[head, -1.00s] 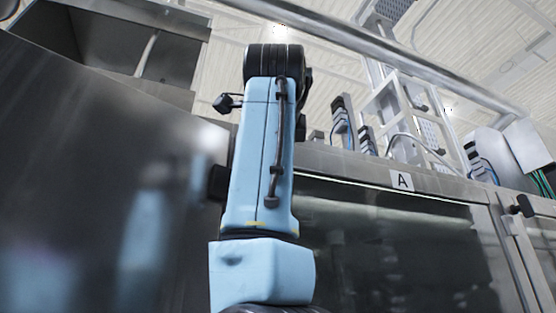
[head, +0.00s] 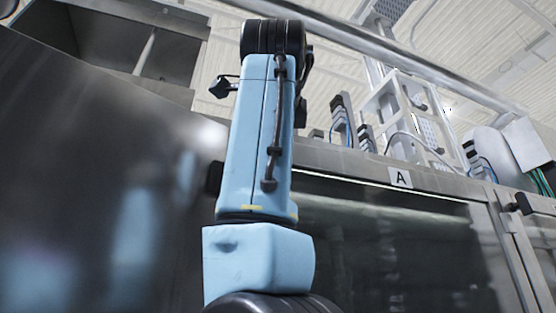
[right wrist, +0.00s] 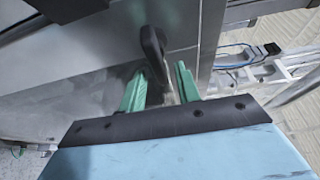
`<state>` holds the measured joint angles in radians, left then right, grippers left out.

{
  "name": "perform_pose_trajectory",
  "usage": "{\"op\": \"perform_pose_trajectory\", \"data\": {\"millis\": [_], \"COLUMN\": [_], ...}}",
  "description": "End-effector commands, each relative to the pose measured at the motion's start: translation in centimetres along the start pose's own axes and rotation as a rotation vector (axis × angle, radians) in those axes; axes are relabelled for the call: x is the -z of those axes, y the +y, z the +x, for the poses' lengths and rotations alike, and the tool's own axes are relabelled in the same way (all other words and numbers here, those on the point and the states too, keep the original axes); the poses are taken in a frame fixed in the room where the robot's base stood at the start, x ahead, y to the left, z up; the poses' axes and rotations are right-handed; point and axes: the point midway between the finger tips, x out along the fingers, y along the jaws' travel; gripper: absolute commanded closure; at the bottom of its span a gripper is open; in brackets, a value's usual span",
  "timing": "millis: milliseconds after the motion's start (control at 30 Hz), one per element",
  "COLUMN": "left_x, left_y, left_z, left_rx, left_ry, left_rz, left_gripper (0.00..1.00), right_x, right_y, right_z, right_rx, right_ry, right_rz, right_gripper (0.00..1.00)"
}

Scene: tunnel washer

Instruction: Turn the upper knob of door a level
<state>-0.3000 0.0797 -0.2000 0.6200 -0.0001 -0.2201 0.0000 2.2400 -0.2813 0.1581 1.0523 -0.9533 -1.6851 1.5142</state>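Door A, marked by a white label (head: 401,178), is a dark glossy panel (head: 400,240) in a steel frame in the head view. A black knob (head: 215,178) shows at its left side, partly hidden by my blue arm. In the right wrist view a black elongated knob (right wrist: 152,48) stands out from the steel surface. My right gripper (right wrist: 161,70) has two green fingers apart, with the lower end of that knob at the gap between their tips. I cannot tell whether they touch it. My left gripper is not in view.
Another black knob (head: 523,203) sits on the steel frame right of the door. A steel pipe (head: 400,52) crosses above. A large steel panel (head: 80,170) fills the left. Cables and white framework (head: 400,105) stand above the door.

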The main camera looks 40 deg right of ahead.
Motion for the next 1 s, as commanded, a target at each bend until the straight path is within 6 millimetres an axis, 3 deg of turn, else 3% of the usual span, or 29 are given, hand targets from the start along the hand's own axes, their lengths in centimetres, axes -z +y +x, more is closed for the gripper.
{"op": "perform_pose_trajectory", "data": {"millis": [200,433,600,1000], "left_x": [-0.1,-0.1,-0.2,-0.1], "left_y": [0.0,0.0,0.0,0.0], "left_z": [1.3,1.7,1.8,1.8], "left_rx": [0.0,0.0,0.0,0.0], "left_ry": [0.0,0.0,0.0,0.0], "left_rz": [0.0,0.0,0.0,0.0], "left_gripper": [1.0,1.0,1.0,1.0], "right_x": [0.0,0.0,0.0,0.0], "right_y": [0.1,0.1,0.0,0.0], "right_z": [-5.3,-9.3,-10.5,-10.7], "right_rx": [0.004,0.002,0.0,0.0], "right_ry": [-0.001,0.0,0.001,0.001], "right_rz": [0.0,0.0,0.001,0.001], "right_gripper": [0.67,0.67,0.67,0.67]}}
